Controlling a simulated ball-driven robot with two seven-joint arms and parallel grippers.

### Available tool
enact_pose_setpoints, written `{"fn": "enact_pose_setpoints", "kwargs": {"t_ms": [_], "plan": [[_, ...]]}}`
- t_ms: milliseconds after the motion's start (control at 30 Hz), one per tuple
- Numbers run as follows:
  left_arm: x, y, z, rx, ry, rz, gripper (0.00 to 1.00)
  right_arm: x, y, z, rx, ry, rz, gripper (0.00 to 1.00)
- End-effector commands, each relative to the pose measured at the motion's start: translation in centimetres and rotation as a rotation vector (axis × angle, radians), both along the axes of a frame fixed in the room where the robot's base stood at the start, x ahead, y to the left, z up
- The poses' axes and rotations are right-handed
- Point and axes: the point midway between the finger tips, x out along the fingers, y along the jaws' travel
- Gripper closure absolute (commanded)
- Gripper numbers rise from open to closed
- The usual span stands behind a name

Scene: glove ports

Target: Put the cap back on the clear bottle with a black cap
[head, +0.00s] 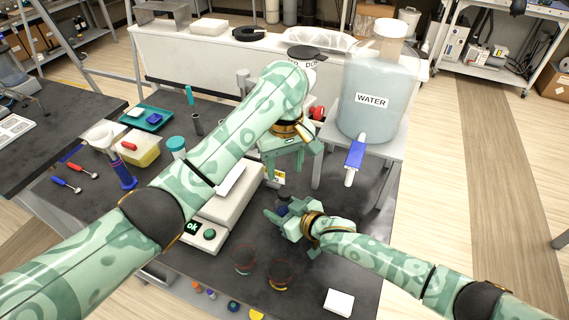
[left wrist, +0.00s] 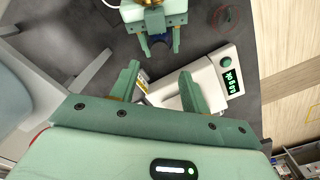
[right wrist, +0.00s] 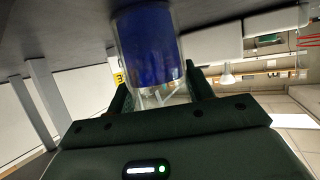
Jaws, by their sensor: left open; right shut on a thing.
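My right gripper (head: 281,208) is shut on a clear bottle (right wrist: 148,45) with blue contents, low over the dark bench right of the scale. In the head view the bottle (head: 283,194) is a small dark shape, mostly hidden by the gripper. In the left wrist view only a bit of blue shows between the right fingers. My left gripper (head: 284,163) is open and empty, above and beyond the right one. Its two fingers (left wrist: 160,78) stand apart with nothing between them. I cannot make out a black cap in any view.
A scale (head: 215,215) with a green "ok" display stands left of the right gripper. Two glass dishes (head: 262,268) and a white block (head: 339,302) lie at the front. A large WATER tank (head: 378,100) stands behind right. Tools and a teal tray (head: 146,118) are at left.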

Motion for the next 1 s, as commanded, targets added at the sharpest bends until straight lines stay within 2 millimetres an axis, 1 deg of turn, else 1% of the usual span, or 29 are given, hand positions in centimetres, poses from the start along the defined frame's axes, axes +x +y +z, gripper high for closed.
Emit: {"fn": "enact_pose_setpoints", "kwargs": {"t_ms": [167,267,600,700,833,1000], "plan": [[0.0,0.0,-0.2,0.001,0.001,-0.001,0.54,0.0,0.0,0.0,0.0,0.0,0.0,1.0],[0.0,0.0,-0.9,0.001,0.004,0.001,0.54,0.0,0.0,0.0,0.0,0.0,0.0,1.0],[0.0,0.0,-6.0,0.002,0.003,-0.001,0.54,0.0,0.0,0.0,0.0,0.0,0.0,1.0],[0.0,0.0,-7.1,0.001,0.003,-0.002,0.54,0.0,0.0,0.0,0.0,0.0,0.0,1.0],[0.0,0.0,-7.9,0.0,0.001,-0.003,0.54,0.0,0.0,0.0,0.0,0.0,0.0,1.0],[0.0,0.0,-8.1,0.0,0.0,-0.003,0.54,0.0,0.0,0.0,0.0,0.0,0.0,1.0]]}}
